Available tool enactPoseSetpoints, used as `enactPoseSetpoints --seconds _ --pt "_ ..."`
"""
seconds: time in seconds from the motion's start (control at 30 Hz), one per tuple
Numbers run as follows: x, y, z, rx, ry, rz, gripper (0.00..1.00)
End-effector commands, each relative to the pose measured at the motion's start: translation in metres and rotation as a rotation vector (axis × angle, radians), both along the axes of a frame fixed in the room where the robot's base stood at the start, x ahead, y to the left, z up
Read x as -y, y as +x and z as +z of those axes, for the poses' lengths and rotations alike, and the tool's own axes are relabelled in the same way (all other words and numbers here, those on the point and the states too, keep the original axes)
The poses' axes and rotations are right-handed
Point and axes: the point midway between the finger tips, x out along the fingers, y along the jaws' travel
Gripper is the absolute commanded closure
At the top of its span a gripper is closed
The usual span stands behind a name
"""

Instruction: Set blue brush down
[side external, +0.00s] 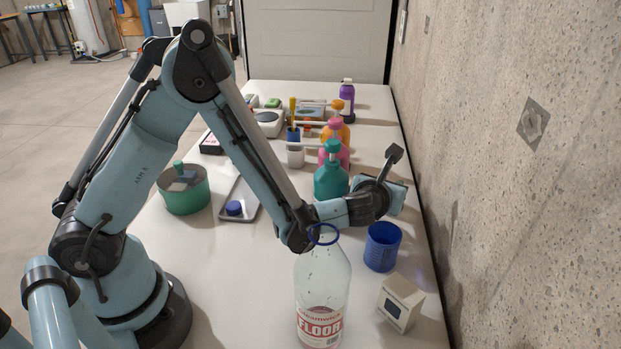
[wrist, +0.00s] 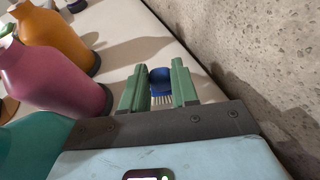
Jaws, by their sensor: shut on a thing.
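The blue brush (wrist: 160,77) shows in the wrist view as a rounded dark blue body with pale bristles pointing down in the picture. My gripper (wrist: 157,82) is shut on it, with one green finger on each side. How far the bristles are from the white table cannot be told. In the side external view, my wrist is at the right of the table, beside the teal pump bottle (side external: 331,181); its own links hide the fingers and the brush.
A pink bottle (wrist: 62,66) and an orange bottle (wrist: 62,33) stand left of my gripper in the wrist view. A concrete wall (side external: 500,150) runs along the right. A blue cup (side external: 382,248), a white box (side external: 400,302) and a clear floor-cleaner bottle (side external: 322,290) stand nearer the camera.

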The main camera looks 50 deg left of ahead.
Motion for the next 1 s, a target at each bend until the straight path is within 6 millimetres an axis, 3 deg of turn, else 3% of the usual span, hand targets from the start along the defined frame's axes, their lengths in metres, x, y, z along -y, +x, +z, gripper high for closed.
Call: enactPoseSetpoints --seconds 0.4,0.43,0.57,1.0 --pt "0.0 0.0 -0.011 -0.003 -0.002 0.001 1.0" --pt "0.0 -0.001 -0.011 -0.003 -0.002 0.001 0.68" --pt "0.0 -0.001 -0.012 -0.005 -0.002 0.002 0.48" --pt "0.001 -0.001 -0.005 -0.006 -0.002 0.0 0.46"
